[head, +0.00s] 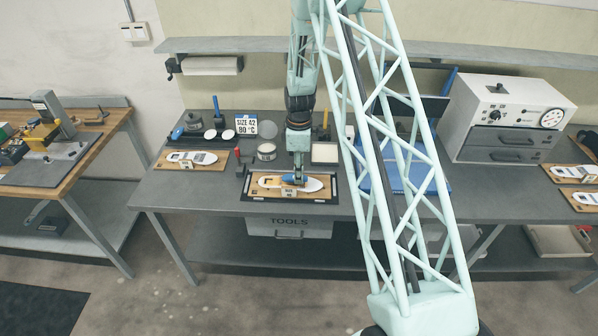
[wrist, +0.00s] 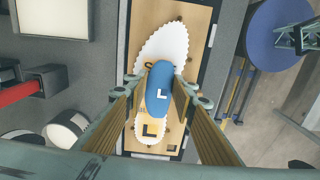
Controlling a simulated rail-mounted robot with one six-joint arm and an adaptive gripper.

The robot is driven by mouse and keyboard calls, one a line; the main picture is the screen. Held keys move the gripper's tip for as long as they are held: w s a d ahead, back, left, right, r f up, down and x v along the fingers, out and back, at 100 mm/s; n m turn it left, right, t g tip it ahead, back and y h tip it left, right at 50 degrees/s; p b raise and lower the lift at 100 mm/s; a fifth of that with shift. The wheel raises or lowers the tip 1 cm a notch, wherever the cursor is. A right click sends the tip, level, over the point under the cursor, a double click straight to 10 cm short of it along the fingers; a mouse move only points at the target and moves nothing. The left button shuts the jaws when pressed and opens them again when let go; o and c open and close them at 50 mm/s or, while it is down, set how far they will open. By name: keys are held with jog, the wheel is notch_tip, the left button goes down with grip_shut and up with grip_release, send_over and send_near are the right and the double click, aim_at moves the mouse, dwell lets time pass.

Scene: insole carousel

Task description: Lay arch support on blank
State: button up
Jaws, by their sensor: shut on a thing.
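The blank (wrist: 165,43) is a white insole shape with a serrated edge, lying on a wooden board in a dark-framed fixture. It also shows in the head view (head: 312,185). The arch support (wrist: 159,82) is a blue oval piece marked with a white L. In the head view a small blue part of it (head: 290,179) shows over the blank. My gripper (wrist: 158,95) is shut on the arch support, with one finger on each side of it. The arch support overlaps the middle of the blank; I cannot tell whether they touch. A black L mark shows on the blank's lower end.
A board with another insole (head: 192,158) lies to the left. A SIZE 42 sign (head: 246,125), a round tin (head: 267,152) and a white tray (head: 325,153) stand behind the fixture. A white oven-like unit (head: 510,115) stands at right. Bare tabletop (head: 215,190) lies left of the fixture.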

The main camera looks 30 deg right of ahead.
jog(key=shift+f, duration=0.65)
jog(key=o, duration=0.8)
jog(key=shift+c, duration=0.2)
jog(key=shift+r, duration=0.1)
notch_tip(320, 180, up, 12)
dwell(0.5)
dwell(0.9)
